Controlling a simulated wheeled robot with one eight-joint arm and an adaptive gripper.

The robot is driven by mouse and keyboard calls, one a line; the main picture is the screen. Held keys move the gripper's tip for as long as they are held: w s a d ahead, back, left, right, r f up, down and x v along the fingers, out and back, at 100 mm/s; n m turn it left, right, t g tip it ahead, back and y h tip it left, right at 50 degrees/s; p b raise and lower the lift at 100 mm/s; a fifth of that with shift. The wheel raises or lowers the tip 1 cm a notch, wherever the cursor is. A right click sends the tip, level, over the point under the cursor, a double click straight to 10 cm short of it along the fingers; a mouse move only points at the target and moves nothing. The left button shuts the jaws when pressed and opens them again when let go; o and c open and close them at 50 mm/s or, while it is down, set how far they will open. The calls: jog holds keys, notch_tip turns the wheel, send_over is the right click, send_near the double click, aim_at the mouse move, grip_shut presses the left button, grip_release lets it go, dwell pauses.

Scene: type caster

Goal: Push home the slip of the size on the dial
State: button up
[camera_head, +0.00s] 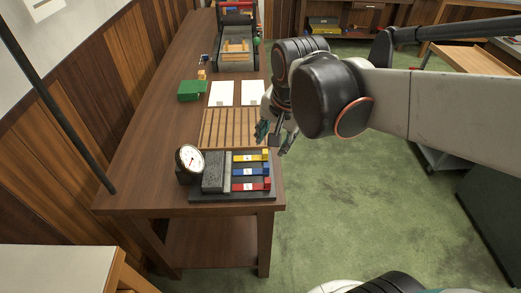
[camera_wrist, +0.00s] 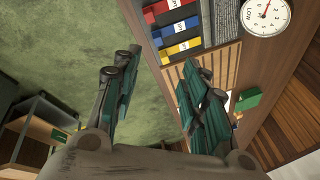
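A round white dial (camera_head: 190,159) with a red needle stands at the left of a dark base (camera_head: 232,197). It also shows in the wrist view (camera_wrist: 264,16), where "LOW" is printed on its face; I cannot tell its reading surely. Beside it is a grey block (camera_head: 213,172). To its right lie three slips with white labels, too small to read: yellow (camera_head: 243,158), blue (camera_head: 242,172) and red (camera_head: 241,187). They also show in the wrist view as yellow (camera_wrist: 171,50), blue (camera_wrist: 168,31) and red (camera_wrist: 158,9). My gripper (camera_head: 276,136) is open and empty, beyond the slips near the table's right edge.
A slatted wooden rack (camera_head: 222,128) lies just behind the base on the brown table (camera_head: 150,165). White sheets (camera_head: 222,93), a green box (camera_head: 192,90) and a dark machine (camera_head: 236,60) are farther back. Green floor (camera_head: 350,190) is open to the right.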

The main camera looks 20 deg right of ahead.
aim_at(266, 165)
jog(key=w+d+f+m+g+p, duration=0.2)
jog(key=w+f+m+g, duration=0.25)
jog(key=w+m, duration=0.55)
jog(key=shift+m+t, duration=0.35)
jog(key=shift+m, duration=0.45)
jog(key=f+b, duration=0.1)
jog(key=f, duration=0.4)
jog(key=s+f+b, duration=0.1)
jog(key=f+b, duration=0.1)
jog(key=f, duration=0.2)
jog(key=f+b, duration=0.1)
jog(key=f, duration=0.4)
jog(key=shift+s+a+f+b, duration=0.15)
jog(key=shift+s+f+b, duration=0.05)
jog(key=shift+f+b, duration=0.15)
grip_shut()
